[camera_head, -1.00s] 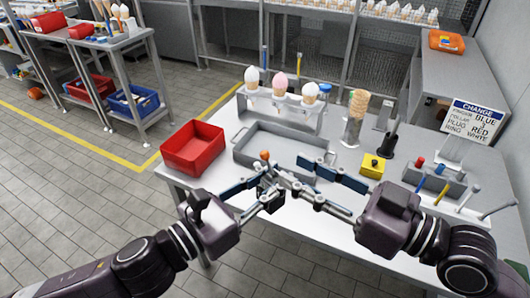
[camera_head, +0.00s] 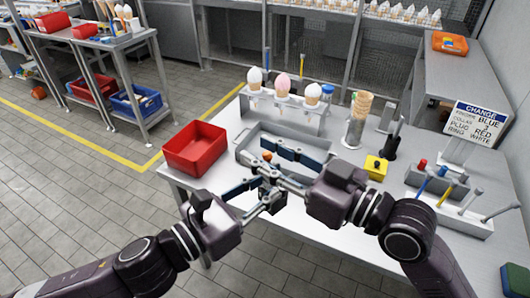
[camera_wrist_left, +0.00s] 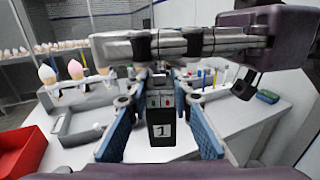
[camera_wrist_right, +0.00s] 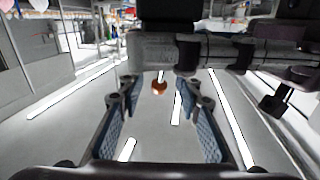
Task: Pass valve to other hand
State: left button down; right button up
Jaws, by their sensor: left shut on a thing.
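The valve (camera_head: 267,157) has an orange ball-shaped knob on top and a dark body, mostly hidden by fingers in the head view. In the left wrist view its black block (camera_wrist_left: 162,130), marked "1", sits between blue-padded fingers. My left gripper (camera_head: 262,190) is shut on it above the table's front edge. My right gripper (camera_head: 272,163) comes from the right, fingers spread and reaching to the valve. In the right wrist view the orange knob (camera_wrist_right: 159,87) shows between its open fingers (camera_wrist_right: 163,95); contact cannot be seen.
A grey tray (camera_head: 246,139) lies behind the grippers, with a red bin (camera_head: 194,148) to its left. A cone rack (camera_head: 292,114) stands behind. A yellow block (camera_head: 376,167), tool holders (camera_head: 450,207) and a sign (camera_head: 480,122) are at the right.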

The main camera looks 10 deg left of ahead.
grip_shut()
pick_arm(q)
jog(key=c, duration=1.6)
grip_release()
jog(key=shift+f, duration=0.1)
